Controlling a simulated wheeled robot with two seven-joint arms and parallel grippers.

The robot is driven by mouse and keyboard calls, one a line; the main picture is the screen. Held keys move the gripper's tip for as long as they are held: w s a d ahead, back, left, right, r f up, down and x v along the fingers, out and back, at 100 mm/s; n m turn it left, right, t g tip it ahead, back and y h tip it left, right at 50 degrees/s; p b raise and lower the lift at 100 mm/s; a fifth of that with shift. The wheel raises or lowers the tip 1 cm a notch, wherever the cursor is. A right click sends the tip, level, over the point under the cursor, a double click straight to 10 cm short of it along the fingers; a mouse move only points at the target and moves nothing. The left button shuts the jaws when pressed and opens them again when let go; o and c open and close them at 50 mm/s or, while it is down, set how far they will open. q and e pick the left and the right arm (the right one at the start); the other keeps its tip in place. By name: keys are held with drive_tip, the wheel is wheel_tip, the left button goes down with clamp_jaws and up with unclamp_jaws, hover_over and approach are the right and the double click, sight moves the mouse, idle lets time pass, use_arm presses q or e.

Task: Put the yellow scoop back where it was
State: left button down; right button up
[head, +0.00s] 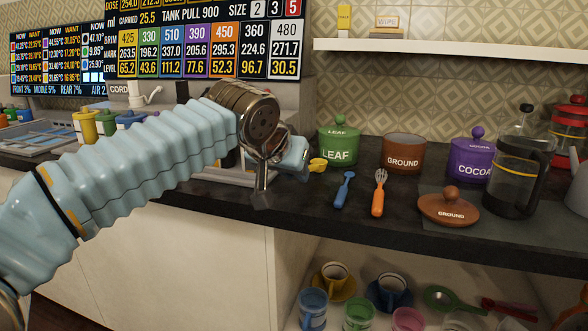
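The yellow scoop (317,165) shows in the head view just right of my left gripper (280,177), in front of the green LEAF canister (339,143). Only part of the scoop shows; the rest is hidden behind the gripper. I cannot tell whether the gripper touches it or whether it lies on the counter. The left gripper is over the counter's front part, seen mostly from behind, so its opening is unclear. My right gripper is not in view.
An open brown GROUND canister (404,152), its lid (449,208), a purple COCOA canister (471,160) and a glass press (518,170) stand on the right. Cups and jars fill the shelf below. A white shelf (450,45) hangs above. Bare counter (290,205) lies along the front.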

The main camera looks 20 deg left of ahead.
use_arm(q)
drive_tip(key=shift+f+b, duration=0.5)
drive_tip(key=shift+f, duration=0.15)
idle(0.5)
drive_tip(key=c, duration=1.4)
unclamp_jaws()
drive_tip(key=shift+o, duration=0.5)
drive_tip(key=o, duration=0.5)
drive_tip(key=shift+r, duration=0.2)
drive_tip(key=p+v, duration=0.1)
drive_tip(key=v, duration=0.1)
drive_tip(key=p+v, duration=0.1)
drive_tip(key=v, duration=0.1)
drive_tip(key=p+v, duration=0.1)
drive_tip(key=v, duration=0.1)
drive_tip(key=shift+w+r, duration=0.1)
drive_tip(key=shift+r, duration=0.55)
